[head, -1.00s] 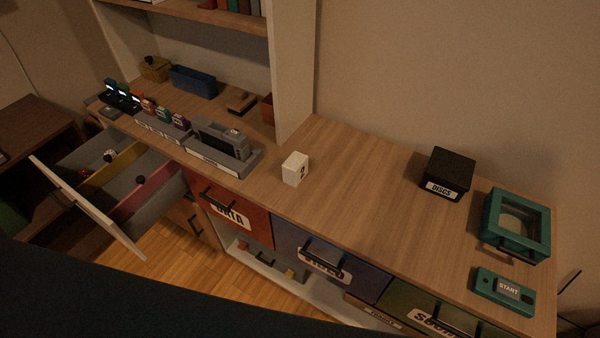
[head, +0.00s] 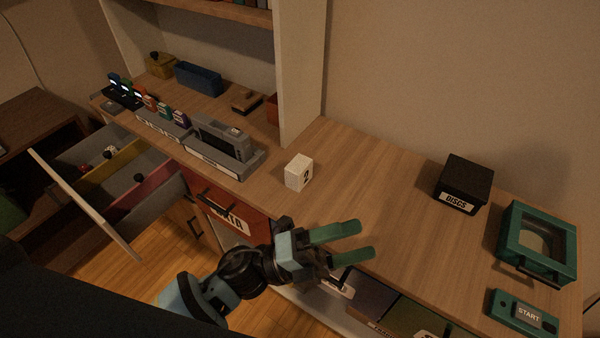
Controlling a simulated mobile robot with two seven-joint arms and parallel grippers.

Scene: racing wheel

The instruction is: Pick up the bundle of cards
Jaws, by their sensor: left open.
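A small white block with a dark mark on its side (head: 297,172) stands on the wooden counter, left of the middle. It looks like the bundle of cards, though single cards cannot be made out. My left gripper (head: 364,240) is over the counter's front edge, to the right of and nearer than the white block. Its two green fingers are apart, point right and hold nothing. The gripper does not touch the block. My right gripper is not in view.
A black DISCS box (head: 464,184), a teal framed case (head: 538,240) and a teal START box (head: 523,312) stand at the right. A grey tray with a device (head: 223,150) is left of the block. An open drawer (head: 115,180) juts out at left. The middle counter is clear.

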